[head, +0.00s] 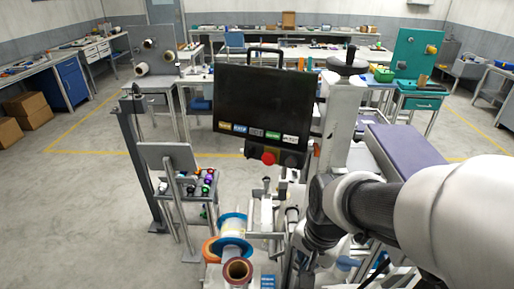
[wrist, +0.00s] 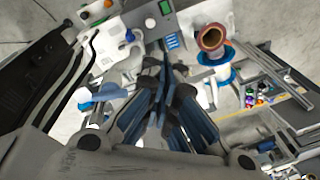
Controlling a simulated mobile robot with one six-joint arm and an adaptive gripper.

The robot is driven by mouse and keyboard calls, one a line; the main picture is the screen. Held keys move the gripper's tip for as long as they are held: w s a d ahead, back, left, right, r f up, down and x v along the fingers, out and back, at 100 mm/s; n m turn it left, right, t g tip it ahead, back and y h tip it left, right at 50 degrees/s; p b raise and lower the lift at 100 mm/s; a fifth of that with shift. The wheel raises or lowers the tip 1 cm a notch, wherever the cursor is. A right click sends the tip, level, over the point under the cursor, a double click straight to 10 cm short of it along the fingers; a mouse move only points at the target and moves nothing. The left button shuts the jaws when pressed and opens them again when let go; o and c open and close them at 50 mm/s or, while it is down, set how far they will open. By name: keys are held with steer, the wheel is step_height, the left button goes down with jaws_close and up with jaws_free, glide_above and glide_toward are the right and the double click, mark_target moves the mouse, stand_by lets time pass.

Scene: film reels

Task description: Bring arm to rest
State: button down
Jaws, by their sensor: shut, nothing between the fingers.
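My arm (head: 420,215) reaches in from the right of the head view, its wrist (head: 325,215) bent down over the machine in the middle. My gripper (wrist: 170,75) shows in the wrist view as dark fingers, shut and empty, pointing down toward the machine. In the head view I cannot clearly make out the fingers behind the wrist and machine parts. A copper-brown reel (head: 237,270) and a blue-flanged reel (head: 233,232) sit left of the gripper; the copper-brown reel (wrist: 212,40) and the blue-flanged reel (wrist: 215,56) show right of the fingers in the wrist view.
A dark screen (head: 262,105) and a grey column (head: 340,130) stand just beyond the wrist. A small stand (head: 168,157) with coloured spools is at the left. A purple-topped bench (head: 405,150) lies at the right. Open floor (head: 80,200) spreads at the left.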

steer(key=s+d+r+n+t, duration=0.2)
steer(key=s+d+r+n, duration=0.1)
steer(key=s+r+n, duration=0.4)
steer(key=s+r, duration=0.2)
steer(key=s, duration=0.2)
steer(key=shift+d+r+t+h, duration=0.25)
steer(key=shift+d+t+h, duration=0.05)
steer(key=shift+d, duration=0.05)
steer(key=c, duration=2.4)
jaws_free()
